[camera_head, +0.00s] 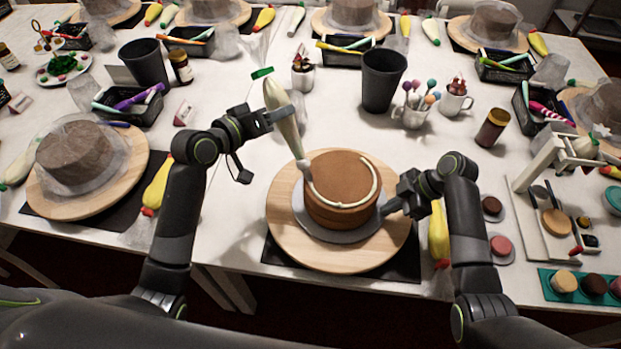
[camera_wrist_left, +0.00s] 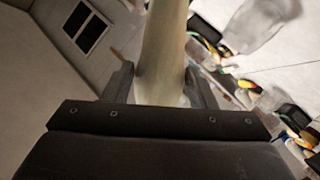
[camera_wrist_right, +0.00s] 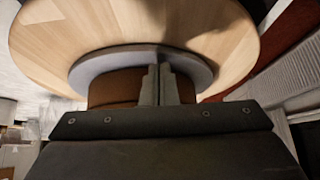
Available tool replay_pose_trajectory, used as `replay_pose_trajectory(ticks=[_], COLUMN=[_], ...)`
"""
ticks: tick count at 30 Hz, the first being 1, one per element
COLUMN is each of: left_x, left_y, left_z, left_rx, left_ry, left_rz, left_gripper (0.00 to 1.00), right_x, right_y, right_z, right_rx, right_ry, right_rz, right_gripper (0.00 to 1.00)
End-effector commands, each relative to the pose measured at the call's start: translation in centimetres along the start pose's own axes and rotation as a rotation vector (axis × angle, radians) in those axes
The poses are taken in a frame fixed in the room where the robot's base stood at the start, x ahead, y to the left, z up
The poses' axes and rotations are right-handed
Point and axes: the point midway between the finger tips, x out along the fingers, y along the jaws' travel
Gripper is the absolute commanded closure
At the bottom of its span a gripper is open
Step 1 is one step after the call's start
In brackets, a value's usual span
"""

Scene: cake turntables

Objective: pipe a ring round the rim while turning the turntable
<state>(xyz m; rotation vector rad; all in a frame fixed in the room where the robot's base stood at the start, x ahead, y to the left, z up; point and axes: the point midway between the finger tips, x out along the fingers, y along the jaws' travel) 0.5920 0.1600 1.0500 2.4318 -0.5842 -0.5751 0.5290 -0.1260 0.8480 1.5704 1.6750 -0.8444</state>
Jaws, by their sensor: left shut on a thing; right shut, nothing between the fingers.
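A brown cake (camera_head: 338,190) stands on a grey board (camera_head: 318,228) on the round wooden turntable (camera_head: 290,245). A cream line (camera_head: 374,182) runs along part of the rim, on the right and toward the front left. My left gripper (camera_head: 272,118) is shut on a cream piping bag (camera_head: 287,122); the bag's tip points down at the cake's left rim. The bag also fills the middle of the left wrist view (camera_wrist_left: 163,50). My right gripper (camera_head: 392,207) is shut and empty beside the grey board's right edge. In the right wrist view its fingers (camera_wrist_right: 160,85) overlap the board; contact is unclear.
A dark cup (camera_head: 382,82), a cup of cake pops (camera_head: 414,108) and a brown jar (camera_head: 492,128) stand behind the turntable. A yellow piping bag (camera_head: 438,235) lies right of it. Another covered cake (camera_head: 75,152) stands at left. The table's front edge is near.

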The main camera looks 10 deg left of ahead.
Motion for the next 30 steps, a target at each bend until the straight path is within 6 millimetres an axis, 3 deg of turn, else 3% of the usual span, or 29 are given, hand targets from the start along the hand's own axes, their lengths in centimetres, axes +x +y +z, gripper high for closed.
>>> replay_pose_trajectory(ticks=[9,15,20,30], left_x=[0.0,0.0,0.0,0.0], left_y=[0.1,0.1,0.1,0.1], left_z=[-0.1,-0.1,-0.1,-0.1], left_rx=[0.001,0.001,0.001,0.001], left_ry=[0.002,0.002,0.002,0.002], left_rz=[0.002,0.002,0.002,0.002], left_gripper=[0.57,0.57,0.57,0.57], right_x=[1.5,1.2,1.2,3.8], right_y=[-8.1,-11.1,-12.0,-12.1], right_z=[-3.3,-4.4,-4.6,-2.8], right_rx=[0.013,0.038,0.048,0.049], right_ry=[0.009,0.009,0.01,0.009], right_rz=[0.014,0.031,0.038,0.038], right_gripper=[1.0,1.0,1.0,1.0])
